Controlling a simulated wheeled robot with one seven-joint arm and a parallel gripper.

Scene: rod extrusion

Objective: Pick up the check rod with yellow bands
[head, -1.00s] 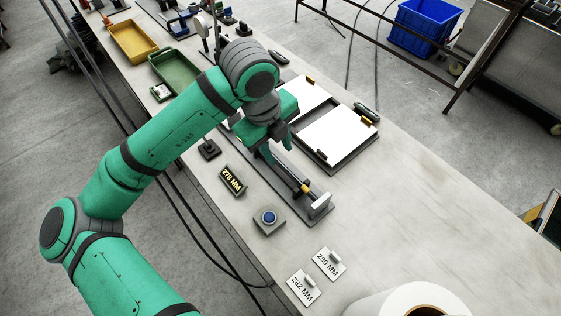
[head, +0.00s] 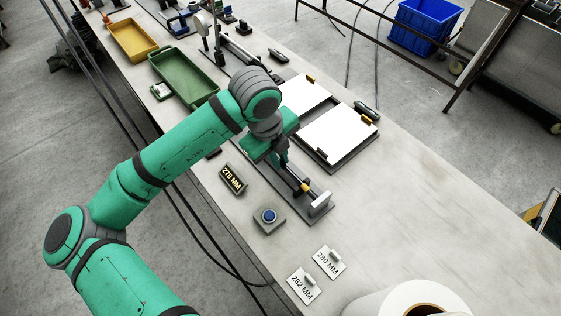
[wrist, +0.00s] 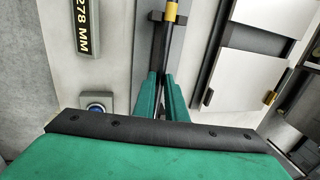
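The check rod is a thin dark rod with yellow bands, lying along a long dark fixture. One yellow band (head: 304,187) shows near the fixture's right end block in the head view. A yellow band of the rod (wrist: 171,12) also shows at the top of the wrist view. My gripper (head: 284,163) points down over the rod, left of that band. In the wrist view its two green fingers (wrist: 160,78) are close together with the rod between them. They look shut on it. The rod's far part is hidden by my gripper and arm.
A dark sign reading 278 MM (head: 232,179) and a blue button box (head: 269,218) stand in front of the fixture. A tray with white plates (head: 340,134) lies behind it. Tags reading 280 MM (head: 328,262) and 282 MM (head: 302,286) lie to the right. A green bin (head: 184,77) is at left.

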